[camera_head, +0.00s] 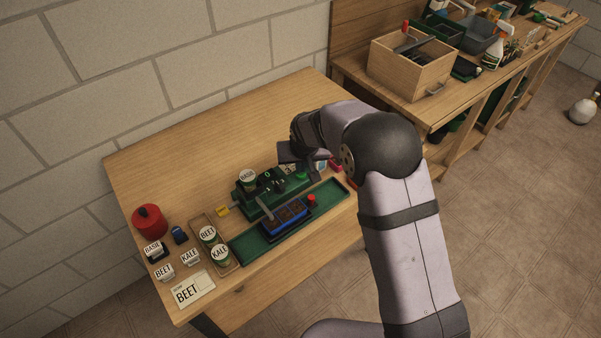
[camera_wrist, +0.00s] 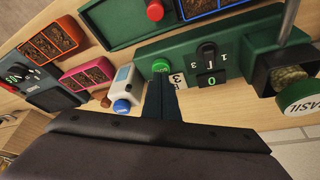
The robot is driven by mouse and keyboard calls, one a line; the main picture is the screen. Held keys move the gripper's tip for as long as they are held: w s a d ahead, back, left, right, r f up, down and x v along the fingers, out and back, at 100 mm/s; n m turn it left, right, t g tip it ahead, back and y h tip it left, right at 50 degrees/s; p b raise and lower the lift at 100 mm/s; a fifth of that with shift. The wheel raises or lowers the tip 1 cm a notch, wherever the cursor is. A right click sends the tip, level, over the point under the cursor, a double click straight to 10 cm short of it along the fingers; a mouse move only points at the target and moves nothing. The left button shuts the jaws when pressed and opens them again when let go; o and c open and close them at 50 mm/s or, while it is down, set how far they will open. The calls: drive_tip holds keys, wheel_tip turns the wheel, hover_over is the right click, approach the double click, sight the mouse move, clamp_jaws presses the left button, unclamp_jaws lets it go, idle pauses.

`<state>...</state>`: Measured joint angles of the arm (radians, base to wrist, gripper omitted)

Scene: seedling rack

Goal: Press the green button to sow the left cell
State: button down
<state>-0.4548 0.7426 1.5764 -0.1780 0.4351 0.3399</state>
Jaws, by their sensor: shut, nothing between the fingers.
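The green button (camera_wrist: 161,65) is on the left end of the green sowing machine (camera_wrist: 185,58) in the wrist view; it also shows in the head view (camera_head: 302,176). My gripper (camera_wrist: 160,84) is shut and empty, its fingertips close beside the button. I cannot tell if they touch it. In the head view my gripper (camera_head: 303,163) is over the machine's right end. A blue seed tray (camera_head: 279,224) with soil-filled cells sits in the green tray holder (camera_head: 250,250) in front of the machine. The BASIL pot (camera_head: 248,178) stands on the machine's left end.
A red button (camera_head: 311,199) is by the blue tray's right end. BEET (camera_head: 208,235) and KALE (camera_head: 220,254) pots stand at left, near a BEET card (camera_head: 192,290) and a red container (camera_head: 149,220). A white bottle with a blue cap (camera_wrist: 122,105) is close to my gripper.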

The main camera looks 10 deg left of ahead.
sight(301, 174)
drive_tip(key=shift+f+b, duration=0.3)
drive_tip(key=shift+f, duration=0.2)
drive_tip(key=shift+r, duration=0.2)
wheel_tip(301, 174, up, 7)
drive_tip(key=p, duration=0.5)
drive_tip(key=shift+r, duration=0.15)
idle(0.7)
